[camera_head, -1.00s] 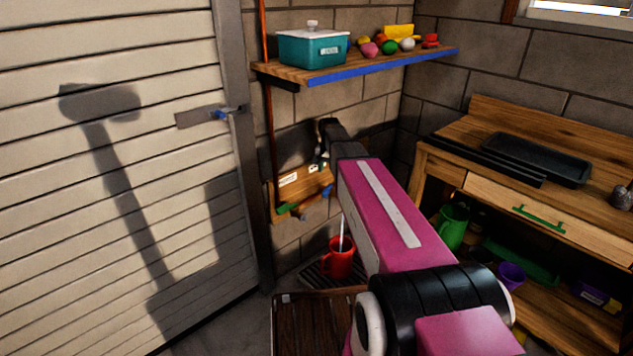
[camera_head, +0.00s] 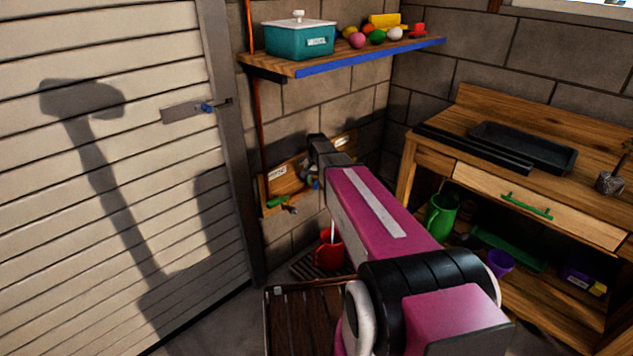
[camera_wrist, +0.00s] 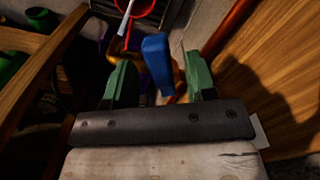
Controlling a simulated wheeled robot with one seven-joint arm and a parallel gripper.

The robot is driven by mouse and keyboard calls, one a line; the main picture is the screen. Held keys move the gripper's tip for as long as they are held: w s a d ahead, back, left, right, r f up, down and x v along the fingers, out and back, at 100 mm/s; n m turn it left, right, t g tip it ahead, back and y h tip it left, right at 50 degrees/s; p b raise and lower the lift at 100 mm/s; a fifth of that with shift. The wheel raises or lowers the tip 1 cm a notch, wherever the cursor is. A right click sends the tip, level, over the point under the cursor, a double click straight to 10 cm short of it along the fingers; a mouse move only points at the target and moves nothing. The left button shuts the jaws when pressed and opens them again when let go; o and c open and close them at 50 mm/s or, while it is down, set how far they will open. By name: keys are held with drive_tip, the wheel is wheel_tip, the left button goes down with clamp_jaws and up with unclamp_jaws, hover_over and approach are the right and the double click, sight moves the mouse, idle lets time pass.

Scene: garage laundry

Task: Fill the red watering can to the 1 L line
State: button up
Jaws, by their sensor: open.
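The red watering can (camera_head: 327,252) stands upright on a dark slatted grate low by the brick wall. Its round rim (camera_wrist: 150,12) shows at the top of the wrist view, with a pale water stream (camera_wrist: 126,22) reaching down toward its mouth. My gripper (camera_wrist: 158,78) is open, its two green fingers on either side of a blue tap handle (camera_wrist: 157,58). A gap shows between the handle and each finger; contact cannot be told. The copper-coloured tap is partly hidden behind the handle. The can's 1 L line and water level are not visible.
A wooden wall board (camera_head: 277,178) carries labels and a green handle (camera_head: 277,201). A shelf (camera_head: 350,58) with a teal box hangs above. A wooden bench (camera_head: 425,165) stands right, with a green jug (camera_head: 441,215) underneath. A slatted wooden surface (camera_head: 305,318) lies in front.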

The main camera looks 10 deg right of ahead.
drive_tip(key=shift+f, duration=0.15)
clamp_jaws()
drive_tip(key=shift+w+a+m, duration=0.35)
drive_tip(key=shift+m, duration=0.65)
drive_tip(key=shift+w+a+m, duration=0.3)
drive_tip(key=shift+a+m, duration=0.1)
drive_tip(key=shift+m, duration=0.6)
drive_tip(key=shift+w+a+m, duration=0.35)
drive_tip(key=shift+m, duration=0.65)
unclamp_jaws()
